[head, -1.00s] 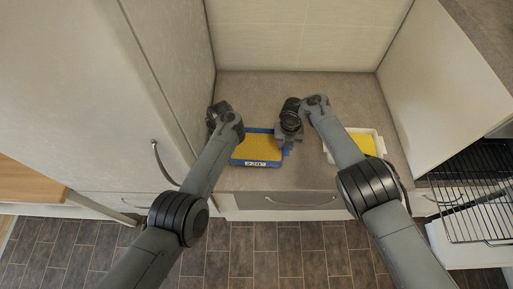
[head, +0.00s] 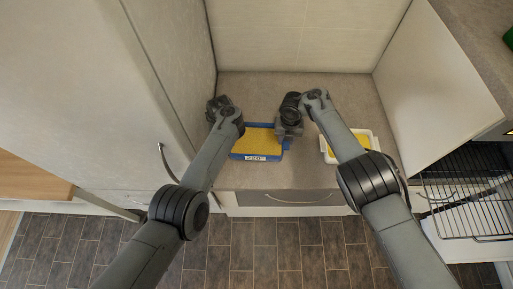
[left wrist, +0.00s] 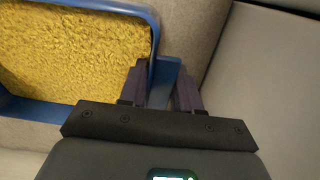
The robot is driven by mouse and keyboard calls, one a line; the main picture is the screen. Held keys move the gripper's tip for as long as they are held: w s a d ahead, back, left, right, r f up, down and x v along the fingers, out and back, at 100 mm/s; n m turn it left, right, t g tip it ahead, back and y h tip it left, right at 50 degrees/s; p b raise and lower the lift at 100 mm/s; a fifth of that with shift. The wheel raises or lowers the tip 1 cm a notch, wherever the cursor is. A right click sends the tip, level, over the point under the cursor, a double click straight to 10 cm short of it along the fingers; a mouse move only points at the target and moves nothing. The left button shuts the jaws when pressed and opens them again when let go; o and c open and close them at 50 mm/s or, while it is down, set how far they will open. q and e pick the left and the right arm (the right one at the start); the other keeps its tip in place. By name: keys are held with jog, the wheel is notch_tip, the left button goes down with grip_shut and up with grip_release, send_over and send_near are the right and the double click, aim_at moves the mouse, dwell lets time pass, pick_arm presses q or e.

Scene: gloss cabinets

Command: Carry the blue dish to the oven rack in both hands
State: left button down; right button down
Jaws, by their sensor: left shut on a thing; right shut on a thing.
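The blue dish (head: 236,156) sits at the counter's left part, with a yellow crumbly filling and a white "220°" label on its front. My left gripper (head: 222,112) is at its left end. In the left wrist view its two fingers (left wrist: 160,90) are shut around the dish's blue handle (left wrist: 165,72), beside the rim. My right gripper (head: 287,137) is shut at the dish's right end; its fingertips are partly hidden. The dish looks level; I cannot tell whether it touches the counter. The black wire oven rack (head: 470,195) is at the far right, beyond my right arm.
A white dish (head: 376,146) with yellow filling stands on the counter (head: 262,92), partly behind my right forearm. A tall cabinet (head: 100,90) borders the left and a pale panel (head: 430,80) the right. A drawer handle (head: 300,199) is below the counter edge.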

pick_arm(q)
jog(key=shift+r, duration=0.15)
pick_arm(e)
jog(key=shift+r, duration=0.15)
